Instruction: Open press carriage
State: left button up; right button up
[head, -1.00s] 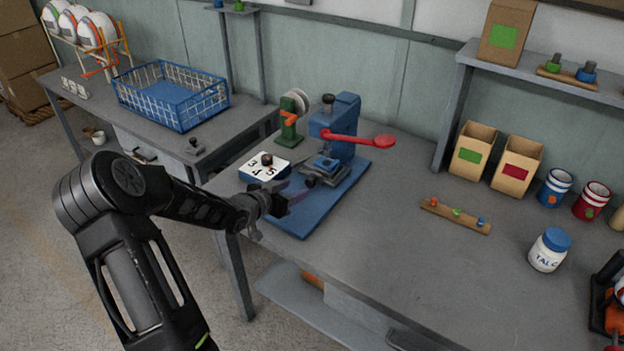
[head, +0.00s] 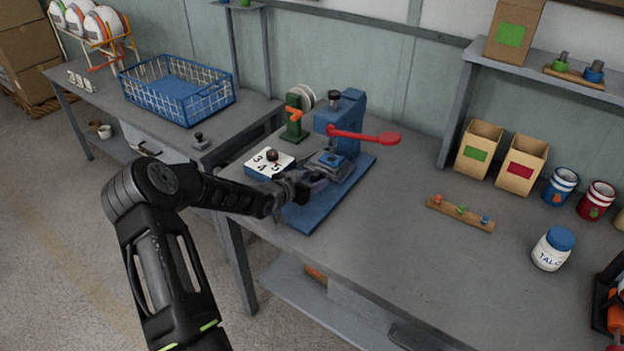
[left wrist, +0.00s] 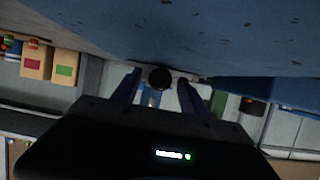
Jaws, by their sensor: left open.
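The blue press (head: 350,110) with a red lever (head: 365,136) stands on a blue base plate (head: 312,217) on the grey bench. Its grey and blue carriage (head: 330,162) sits low at the front of the press. My left gripper (head: 318,184) is at the front side of the carriage, over the base plate. In the left wrist view, my left gripper (left wrist: 159,92) is open, with a dark round knob (left wrist: 160,78) between its fingers. I cannot tell whether the fingers touch it. In the head view the gripper hides the knob. My right gripper is not in view.
A white-topped number block (head: 268,162) with a dark knob stands close to my left arm. A green stand (head: 294,122) is behind it. A blue wire basket (head: 178,92) is on the left table. The bench right of the press is clear up to a wooden strip (head: 460,213).

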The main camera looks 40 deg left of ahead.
pick_arm(q)
grip_shut()
dwell(0.5)
dwell(0.9)
